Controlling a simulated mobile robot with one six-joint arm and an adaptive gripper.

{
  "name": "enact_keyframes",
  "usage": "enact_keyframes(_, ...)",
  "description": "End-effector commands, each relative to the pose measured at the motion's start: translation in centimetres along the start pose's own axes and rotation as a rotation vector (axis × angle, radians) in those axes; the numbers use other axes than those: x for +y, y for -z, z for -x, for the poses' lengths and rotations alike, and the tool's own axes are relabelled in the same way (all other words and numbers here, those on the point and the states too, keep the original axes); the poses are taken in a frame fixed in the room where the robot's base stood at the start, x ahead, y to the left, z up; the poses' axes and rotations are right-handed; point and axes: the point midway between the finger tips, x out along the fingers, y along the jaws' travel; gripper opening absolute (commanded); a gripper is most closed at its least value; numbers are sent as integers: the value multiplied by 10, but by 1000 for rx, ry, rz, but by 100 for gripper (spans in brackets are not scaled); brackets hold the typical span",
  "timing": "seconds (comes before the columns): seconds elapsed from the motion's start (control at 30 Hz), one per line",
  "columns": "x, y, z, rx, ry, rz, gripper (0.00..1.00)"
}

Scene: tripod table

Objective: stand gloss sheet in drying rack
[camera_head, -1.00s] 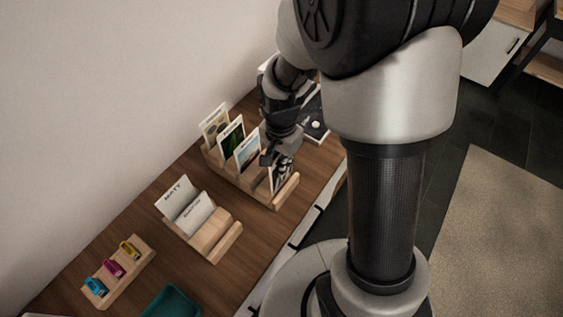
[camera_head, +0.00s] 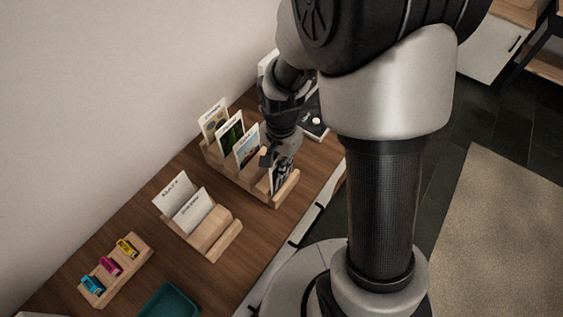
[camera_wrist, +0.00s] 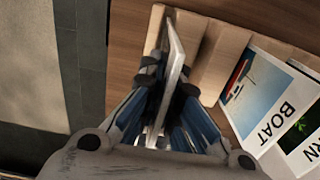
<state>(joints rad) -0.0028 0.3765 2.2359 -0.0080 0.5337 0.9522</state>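A thin white-edged sheet (camera_wrist: 174,62) stands on edge between the fingers of my gripper (camera_wrist: 166,88) in the wrist view. The fingers are shut on it, one pad on each side. Its lower end is at the front slot of the wooden rack (camera_wrist: 222,50), but the wrist view does not show whether it rests on the slot floor. In the head view my gripper (camera_head: 276,162) is over the near end of this rack (camera_head: 284,193), hiding most of the sheet. The sheet's face and any label are not readable.
Picture cards stand farther back in the rack, including one marked BOAT (camera_wrist: 257,92). A smaller wooden holder (camera_head: 218,233) carries two labelled sheets (camera_head: 176,192). A small rack with coloured clips (camera_head: 111,265) and a teal tray (camera_head: 170,302) lie nearer. The wall bounds the table's left.

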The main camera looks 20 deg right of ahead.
Motion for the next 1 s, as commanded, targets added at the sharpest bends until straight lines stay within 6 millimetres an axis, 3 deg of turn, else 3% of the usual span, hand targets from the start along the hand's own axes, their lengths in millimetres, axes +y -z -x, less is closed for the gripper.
enact_keyframes(0.5, 0, 0, -27, -1, 1, 0, 0)
enact_keyframes(0.97, 0, 0, -31, 0, 1, 0, 0)
enact_keyframes(1.0, 0, 0, -31, 0, 1, 0, 6)
